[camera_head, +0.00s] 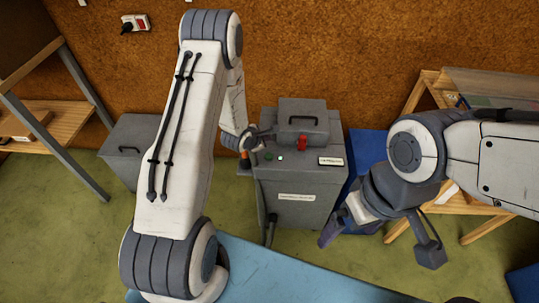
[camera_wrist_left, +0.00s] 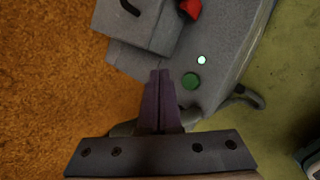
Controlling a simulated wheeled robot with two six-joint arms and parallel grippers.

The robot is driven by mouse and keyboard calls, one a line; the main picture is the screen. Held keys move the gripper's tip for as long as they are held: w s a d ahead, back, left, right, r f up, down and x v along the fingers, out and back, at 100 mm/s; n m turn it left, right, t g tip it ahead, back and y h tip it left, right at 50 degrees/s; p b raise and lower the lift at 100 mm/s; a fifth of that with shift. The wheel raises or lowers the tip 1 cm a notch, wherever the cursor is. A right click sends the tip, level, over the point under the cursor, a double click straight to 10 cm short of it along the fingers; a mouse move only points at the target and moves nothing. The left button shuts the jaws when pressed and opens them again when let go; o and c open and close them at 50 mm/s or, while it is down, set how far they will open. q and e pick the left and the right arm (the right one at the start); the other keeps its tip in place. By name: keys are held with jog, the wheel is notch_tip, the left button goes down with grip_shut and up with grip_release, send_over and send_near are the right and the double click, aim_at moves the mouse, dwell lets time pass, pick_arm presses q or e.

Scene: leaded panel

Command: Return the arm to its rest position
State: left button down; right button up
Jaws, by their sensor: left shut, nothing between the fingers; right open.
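My left arm rises in the head view and bends down at the top, with its wrist beside the left side of a grey machine (camera_head: 310,180). My left gripper (camera_wrist_left: 160,76) is shut and empty in the left wrist view, its purple fingers together. Its tips appear near the machine's green button (camera_wrist_left: 191,81); whether they touch it I cannot tell. My right gripper (camera_head: 346,229) is at the right of the machine, pointing down-left; it is open, and partly hidden by its own wrist.
The machine carries a red switch (camera_head: 302,143) and a small white light (camera_head: 280,157). A grey bin (camera_head: 128,150) stands to its left. A blue surface (camera_head: 290,275) lies in front. A wooden stand (camera_head: 420,100) is at the right, shelving (camera_head: 60,122) at the left. An orange-brown wall is behind.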

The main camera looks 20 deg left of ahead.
pick_arm(q)
jog(key=s+d+r+m+g+p, duration=0.1)
jog(key=s+d+r+m+g, duration=0.1)
jog(key=s+d+r+m, duration=0.45)
jog(key=s+d+r+m+g+p, duration=0.1)
jog(key=s+d+r+m+g, duration=0.15)
jog(key=d+r+m, duration=0.65)
jog(key=s+d+r+m+g, duration=0.1)
jog(key=s+r+m, duration=0.3)
jog(key=s, duration=0.5)
jog(key=s+d+r+m+g+p, duration=0.1)
jog(key=s+r+m+g, duration=0.1)
jog(key=s+r+m, duration=0.2)
jog(key=s+d+r+m+g+p, duration=0.1)
jog(key=s+r+m, duration=0.3)
jog(key=s+m, duration=0.5)
jog(key=s, duration=0.4)
jog(key=shift+s+d+r+g, duration=0.15)
jog(key=shift+s+r+g, duration=0.15)
jog(key=shift+r+g, duration=0.05)
